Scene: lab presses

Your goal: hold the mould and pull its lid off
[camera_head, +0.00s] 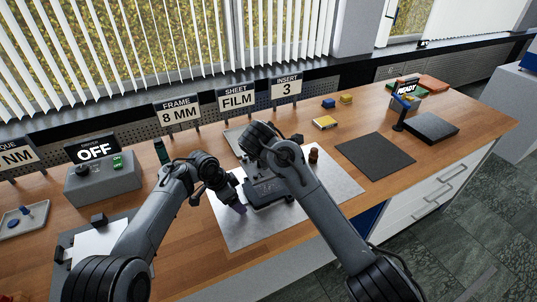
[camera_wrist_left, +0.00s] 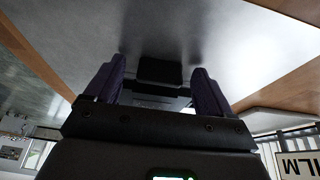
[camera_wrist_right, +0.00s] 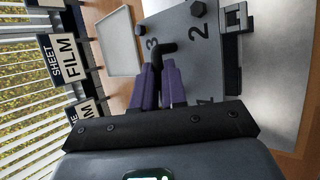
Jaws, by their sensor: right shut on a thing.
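The dark grey mould (camera_head: 272,190) sits on a metal sheet on the bench, partly hidden by my arms. In the right wrist view its lid (camera_wrist_right: 205,70) is a grey plate with numbers and dark bolts. My right gripper (camera_wrist_right: 162,66) is shut on a black bent handle (camera_wrist_right: 164,48) at the lid's edge. I cannot tell whether the lid is raised. My left gripper (camera_head: 238,205) is low at the mould's left side. In the left wrist view its purple fingers (camera_wrist_left: 157,82) stand apart, with a dark block (camera_wrist_left: 160,71) of the mould between them and gaps visible on both sides.
The metal sheet (camera_head: 235,235) has bare room around the mould. A dark mat (camera_head: 375,155) lies to the right. A grey control box (camera_head: 100,180) and sign plates stand along the left and back.

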